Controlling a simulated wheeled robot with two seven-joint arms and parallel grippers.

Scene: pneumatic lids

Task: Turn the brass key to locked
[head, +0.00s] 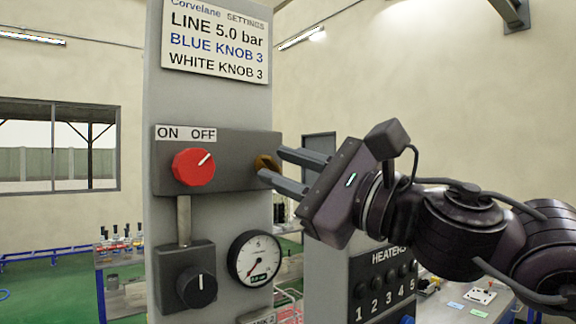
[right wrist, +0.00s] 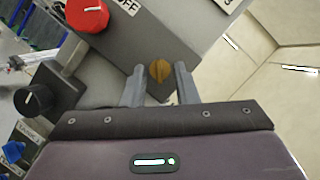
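The brass key (head: 264,163) sits on the right part of a grey switch box, to the right of a red knob. My right gripper (head: 272,165) points at it from the right, its two fingers spread. In the right wrist view the brass key (right wrist: 159,70) lies between the open fingertips of the gripper (right wrist: 160,73), with gaps on both sides. The fingers do not appear to touch it. Any locked marking by the key is not visible. My left gripper is not in view.
The red knob (head: 194,167) has ON and OFF labels above it. A black knob (head: 196,288) and a pressure gauge (head: 254,258) are lower on the column. A HEATERS panel (head: 387,285) stands below my right arm. A settings sign (head: 215,40) is above.

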